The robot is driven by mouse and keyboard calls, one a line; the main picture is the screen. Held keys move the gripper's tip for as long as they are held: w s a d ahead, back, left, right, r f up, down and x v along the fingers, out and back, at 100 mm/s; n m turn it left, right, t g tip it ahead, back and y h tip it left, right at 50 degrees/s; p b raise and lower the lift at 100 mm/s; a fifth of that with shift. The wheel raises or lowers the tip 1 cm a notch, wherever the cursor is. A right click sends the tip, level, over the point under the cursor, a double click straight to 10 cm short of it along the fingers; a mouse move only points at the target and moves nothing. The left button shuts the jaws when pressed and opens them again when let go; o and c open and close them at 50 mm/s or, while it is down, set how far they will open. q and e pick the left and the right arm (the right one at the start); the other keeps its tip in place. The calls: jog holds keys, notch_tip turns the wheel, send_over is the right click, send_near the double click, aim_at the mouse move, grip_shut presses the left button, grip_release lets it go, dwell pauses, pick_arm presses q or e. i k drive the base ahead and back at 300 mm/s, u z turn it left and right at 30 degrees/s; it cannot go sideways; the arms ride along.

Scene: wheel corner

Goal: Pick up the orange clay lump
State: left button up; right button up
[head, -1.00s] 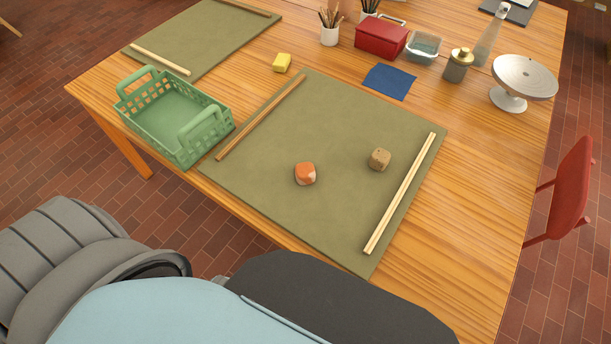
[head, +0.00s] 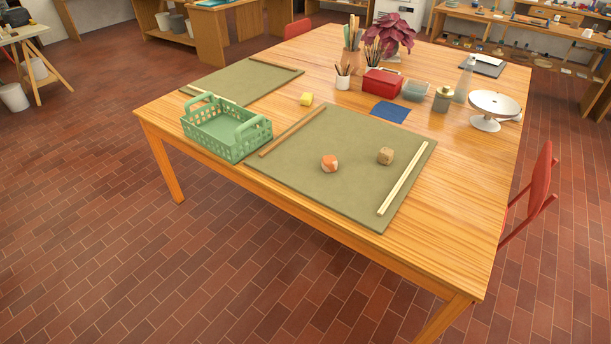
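The orange clay lump (head: 329,163) has pale patches and sits on the near green mat (head: 310,180), left of the mat's middle. A tan, speckled clay lump (head: 385,156) sits to its right on the same mat, apart from it. Neither of my grippers shows in the head view, and nothing touches the orange lump.
A green basket (head: 226,132) stands left of the mat on the wooden table (head: 440,215). Wooden strips lie along the mat's left and right sides. A red chair (head: 541,175) is at right.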

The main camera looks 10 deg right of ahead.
aim_at(330, 163)
jog(key=z, duration=0.95)
jog(key=i, duration=0.9)
jog(key=z, duration=0.5)
